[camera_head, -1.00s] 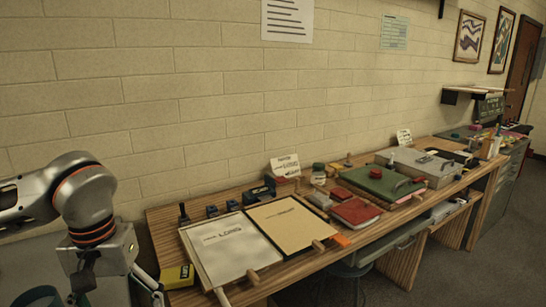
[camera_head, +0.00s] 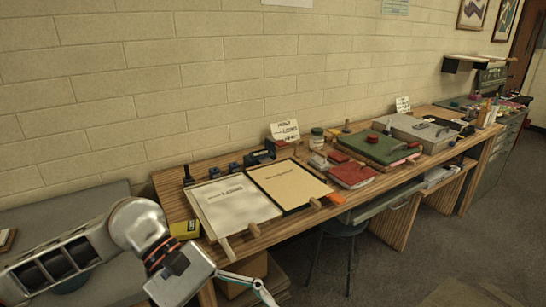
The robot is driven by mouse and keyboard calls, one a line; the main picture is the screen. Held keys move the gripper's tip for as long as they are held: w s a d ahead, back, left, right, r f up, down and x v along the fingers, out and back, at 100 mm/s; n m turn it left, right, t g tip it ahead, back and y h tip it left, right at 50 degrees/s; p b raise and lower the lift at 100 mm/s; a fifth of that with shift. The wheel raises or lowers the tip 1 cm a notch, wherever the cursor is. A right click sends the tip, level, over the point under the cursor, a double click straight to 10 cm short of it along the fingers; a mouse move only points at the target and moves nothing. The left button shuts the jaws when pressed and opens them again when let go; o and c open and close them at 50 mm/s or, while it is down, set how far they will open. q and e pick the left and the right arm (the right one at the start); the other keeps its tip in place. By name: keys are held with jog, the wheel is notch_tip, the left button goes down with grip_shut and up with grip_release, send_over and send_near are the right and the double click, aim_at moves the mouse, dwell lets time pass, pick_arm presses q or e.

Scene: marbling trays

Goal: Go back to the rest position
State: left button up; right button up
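My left arm comes in from the lower left, and its wrist hangs at the front left corner of the wooden workbench (camera_head: 283,229). Part of my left gripper (camera_head: 258,288) shows at the bottom edge, in front of and below the bench top. Its fingertips are cut off or hidden, so I cannot see whether it is open or holds anything. My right gripper is out of view. On the bench, a board with a white sheet (camera_head: 233,205) lies beside a dark tray with a tan sheet (camera_head: 290,183).
A red book-like item (camera_head: 352,175), a green-topped board (camera_head: 382,148) and a grey case (camera_head: 420,132) stand farther right on the bench. A yellow box (camera_head: 185,229) is near my wrist. A stool (camera_head: 340,228) stands below; floor at right is clear.

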pick_arm(q)
jog(key=w+d+r+n+t+h, duration=0.35)
jog(key=d+r+n+h, duration=0.5)
jog(key=n+h, duration=0.55)
jog(key=w+a+f+n+t+y, duration=0.4)
jog(key=w+n+t, duration=0.2)
jog(key=n+t, duration=0.5)
jog(key=w+a+f+n+t+y, duration=0.3)
jog(key=w+a+f+n+t, duration=0.25)
jog(key=n, duration=0.95)
jog(key=a+f+n+t+y, duration=0.1)
jog(key=a+f+n+y, duration=0.35)
jog(key=f+n, duration=0.2)
jog(key=a+f+n+y, duration=0.3)
jog(key=f+n+y, duration=0.25)
jog(key=f, duration=0.25)
jog(key=s+a+f+n+g+y, duration=0.1)
jog(key=s+a+f+n+g, duration=0.1)
jog(key=s+f, duration=0.4)
jog(key=s+a+f+n+g+y, duration=0.2)
jog(key=s+a+f+n, duration=0.3)
jog(key=f, duration=0.7)
jog(key=shift+s+f+n+g+y, duration=0.25)
jog(key=shift+s+n+g, duration=0.25)
jog(key=shift+s+n, duration=0.7)
